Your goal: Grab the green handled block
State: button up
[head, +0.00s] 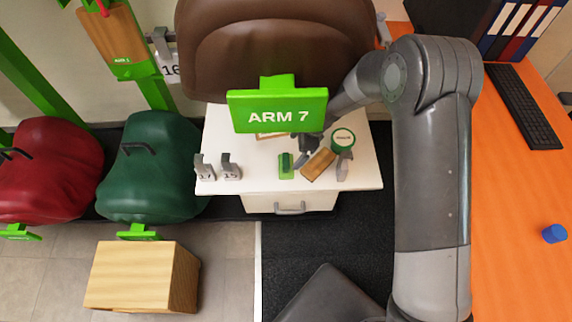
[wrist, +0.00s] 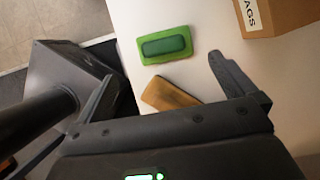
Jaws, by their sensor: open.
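The green handled block (head: 286,165) lies on the white cabinet top (head: 258,181), near its middle. In the wrist view the green handled block (wrist: 165,45) has a lighter green base and a raised dark green grip. My gripper (wrist: 162,69) is open and empty, its two fingers spread. The block shows beyond the fingertips, apart from them. In the head view my gripper (head: 306,148) is small and partly hidden, to the right of and behind the block.
A brown block (wrist: 170,94) lies close beside the green one, between my fingers in the wrist view. The ARM 7 sign (head: 277,112) hangs in front of the cabinet's back part.

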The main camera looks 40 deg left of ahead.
aim_at(288, 160)
jog(key=x, duration=0.5)
jog(key=shift+a+f, duration=0.15)
jog(key=shift+a, duration=0.05)
jog(key=shift+w+x, duration=0.2)
jog(key=shift+x, duration=1.15)
jog(key=shift+w+x, duration=0.2)
jog(key=shift+x, duration=1.2)
jog(key=shift+d+f, duration=0.15)
jog(key=shift+c, duration=0.4)
jog(key=c, duration=0.6)
jog(key=shift+c, duration=0.2)
